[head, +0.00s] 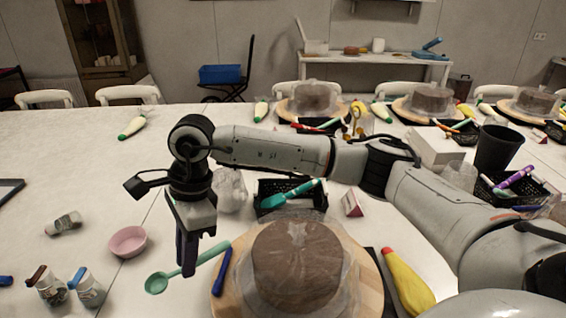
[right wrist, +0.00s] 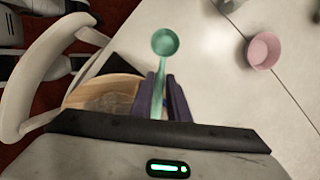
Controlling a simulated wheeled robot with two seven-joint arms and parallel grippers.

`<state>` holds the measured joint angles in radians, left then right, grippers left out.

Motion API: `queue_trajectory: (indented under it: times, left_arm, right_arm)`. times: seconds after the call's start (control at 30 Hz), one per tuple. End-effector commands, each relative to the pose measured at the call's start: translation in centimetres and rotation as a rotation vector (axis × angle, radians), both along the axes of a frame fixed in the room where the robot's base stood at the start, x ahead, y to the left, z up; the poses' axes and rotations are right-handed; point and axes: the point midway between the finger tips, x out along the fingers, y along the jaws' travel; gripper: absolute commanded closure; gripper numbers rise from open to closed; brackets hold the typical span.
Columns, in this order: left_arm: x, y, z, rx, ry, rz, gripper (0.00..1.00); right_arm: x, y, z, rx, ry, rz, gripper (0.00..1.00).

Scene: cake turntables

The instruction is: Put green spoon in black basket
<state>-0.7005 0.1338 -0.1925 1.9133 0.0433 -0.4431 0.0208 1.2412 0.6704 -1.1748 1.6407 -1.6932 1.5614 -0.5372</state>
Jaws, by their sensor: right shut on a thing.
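The mint-green spoon (head: 157,283) has a round bowl and a handle that slants up to the right, in the front left of the head view. My right gripper (head: 187,268) points down and is shut on its handle. In the right wrist view the spoon (right wrist: 165,43) sticks out from between the dark fingers (right wrist: 161,98), bowl away from me. The black basket (head: 310,203) stands behind the brown cake, to the right of the gripper, with a teal-handled utensil (head: 290,194) lying across it. My left gripper does not show.
The brown cake (head: 297,258) sits on a wooden turntable (head: 371,285) beside the spoon, with a blue-handled tool (head: 222,270) on its left edge. A pink bowl (head: 128,241) and small jars (head: 88,289) stand left. A yellow piping bag (head: 407,283) lies right.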

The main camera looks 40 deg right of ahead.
Motion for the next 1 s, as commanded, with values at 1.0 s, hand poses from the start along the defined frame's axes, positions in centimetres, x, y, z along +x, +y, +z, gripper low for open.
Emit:
queue_trajectory:
  times: [1.0]
  left_arm:
    - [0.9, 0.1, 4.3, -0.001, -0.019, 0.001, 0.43]
  right_arm:
    - [10.1, -27.4, 1.8, 0.059, 0.438, -3.088, 1.00]
